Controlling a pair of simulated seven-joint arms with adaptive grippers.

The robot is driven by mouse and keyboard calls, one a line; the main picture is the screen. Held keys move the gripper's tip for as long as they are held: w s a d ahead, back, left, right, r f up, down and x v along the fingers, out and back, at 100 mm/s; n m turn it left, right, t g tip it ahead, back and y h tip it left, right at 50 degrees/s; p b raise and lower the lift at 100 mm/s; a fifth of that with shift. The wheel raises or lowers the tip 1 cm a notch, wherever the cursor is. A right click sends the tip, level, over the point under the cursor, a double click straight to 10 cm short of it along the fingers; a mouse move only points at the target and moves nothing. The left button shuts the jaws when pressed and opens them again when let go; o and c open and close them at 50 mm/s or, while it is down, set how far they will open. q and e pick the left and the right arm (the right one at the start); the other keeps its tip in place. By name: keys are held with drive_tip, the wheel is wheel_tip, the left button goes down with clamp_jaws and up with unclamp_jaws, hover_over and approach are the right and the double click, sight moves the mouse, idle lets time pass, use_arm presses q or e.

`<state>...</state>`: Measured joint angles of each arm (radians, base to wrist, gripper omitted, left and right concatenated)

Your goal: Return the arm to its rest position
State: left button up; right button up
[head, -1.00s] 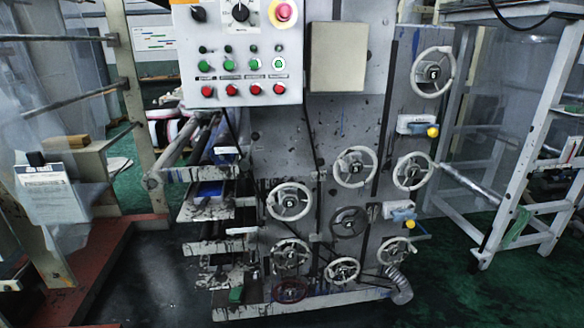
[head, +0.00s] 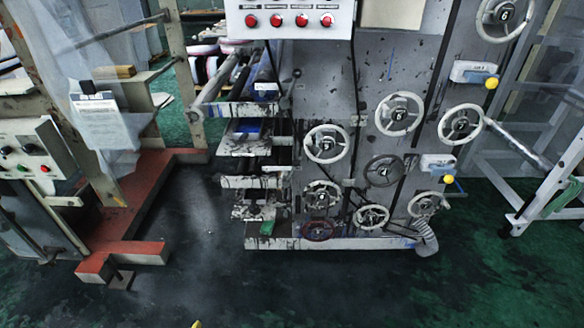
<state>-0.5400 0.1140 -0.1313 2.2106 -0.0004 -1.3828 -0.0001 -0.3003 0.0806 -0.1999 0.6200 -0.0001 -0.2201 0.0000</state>
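Neither of my arms nor either gripper shows clearly in the head view. A tiny yellow tip (head: 196,324) shows at the bottom edge, and I cannot tell what it belongs to. The grey machine panel (head: 330,90) stands ahead, with several handwheels on it, one of them a white wheel (head: 399,114) near its middle. A control box (head: 290,8) with a row of red buttons is cut off by the top edge.
A second control box (head: 35,150) is at the left. A red-brown floor frame (head: 160,200) runs beside a grey post. A white metal stand (head: 560,165) is at the right. Dark green floor (head: 330,290) lies open in front of the machine.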

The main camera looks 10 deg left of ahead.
use_arm(q)
drive_tip(key=s+d+f+g+h, duration=0.1)
drive_tip(key=s+d+f, duration=0.15)
drive_tip(key=f, duration=1.05)
drive_tip(key=s+d+f+g+h, duration=0.15)
drive_tip(key=s+f, duration=0.25)
drive_tip(key=f, duration=0.9)
drive_tip(key=s+f+n+g+h, duration=0.1)
drive_tip(key=s+f+n+g, duration=0.1)
drive_tip(key=s+f, duration=1.3)
drive_tip(key=s+n, duration=0.1)
drive_tip(key=s, duration=0.3)
drive_tip(key=shift+s+a+f, duration=0.25)
drive_tip(key=shift+f, duration=0.05)
drive_tip(key=shift+g, duration=0.25)
